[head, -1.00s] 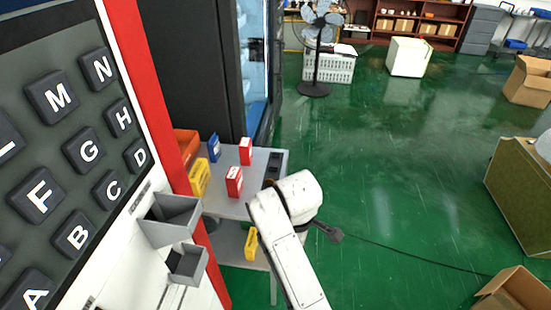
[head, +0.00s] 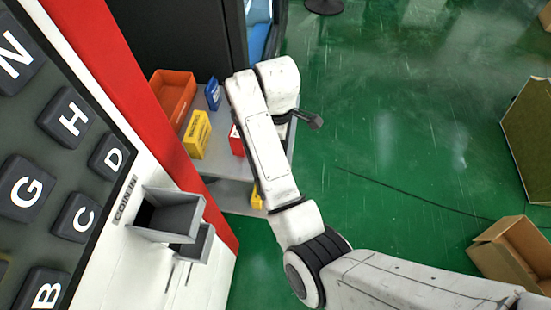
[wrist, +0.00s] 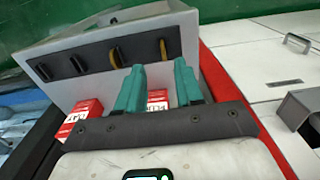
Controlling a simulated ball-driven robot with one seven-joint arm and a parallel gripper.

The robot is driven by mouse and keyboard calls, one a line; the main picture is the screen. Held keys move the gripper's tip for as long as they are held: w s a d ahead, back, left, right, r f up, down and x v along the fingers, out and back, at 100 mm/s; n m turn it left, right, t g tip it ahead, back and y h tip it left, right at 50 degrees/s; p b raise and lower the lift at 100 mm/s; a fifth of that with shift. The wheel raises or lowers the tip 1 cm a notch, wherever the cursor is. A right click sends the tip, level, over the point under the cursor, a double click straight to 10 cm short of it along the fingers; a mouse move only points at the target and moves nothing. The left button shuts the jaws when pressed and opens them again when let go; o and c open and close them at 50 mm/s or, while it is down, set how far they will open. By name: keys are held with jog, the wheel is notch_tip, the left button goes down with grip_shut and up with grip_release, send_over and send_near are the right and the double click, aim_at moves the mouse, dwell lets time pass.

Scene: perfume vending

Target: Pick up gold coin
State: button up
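One slot shows a gold coin (wrist: 163,50), seen nearly edge-on. Another coin (wrist: 113,60) to its left has a yellowish edge; its kind is hard to tell. My gripper (wrist: 158,76) has two teal fingers, spread apart with nothing held between them. The fingertips point toward the panel, just below the coin row in the picture, and the gold coin lies between their directions. In the head view my gripper and the coins are hidden behind my arm.
The vending machine with a grey COIN IN hopper (head: 166,220) stands at left. Red-and-white boxes (wrist: 157,98) sit beyond my fingers. An orange bin (head: 172,97), yellow box (head: 196,135) and blue box (head: 213,94) stand on the grey table.

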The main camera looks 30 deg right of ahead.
jog(key=shift+s+a+f+p, duration=0.15)
jog(key=shift+f+p, duration=0.1)
jog(key=shift+f, duration=1.25)
jog(key=shift+s+d+f+p, duration=0.1)
jog(key=shift+f+p, duration=0.1)
jog(key=shift+f, duration=1.3)
jog(key=shift+c, duration=0.4)
grip_shut()
